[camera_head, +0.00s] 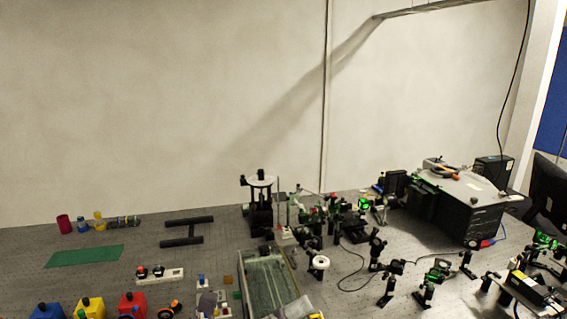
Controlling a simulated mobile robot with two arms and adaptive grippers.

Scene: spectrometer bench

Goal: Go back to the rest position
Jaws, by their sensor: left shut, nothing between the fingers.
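Neither of my grippers can be made out in the head view, and no arm of mine clearly enters the picture. The grey optical bench (215,260) fills the lower part of the view. Nothing in the picture shows a thing held by me.
A green mat (85,256), a black H-shaped frame (187,231) and coloured blocks (132,303) lie at left. A clear-walled tray (267,283) stands at bottom centre. Optical mounts (376,248) crowd the right side, before a black box (470,215). Bare bench shows around the mat.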

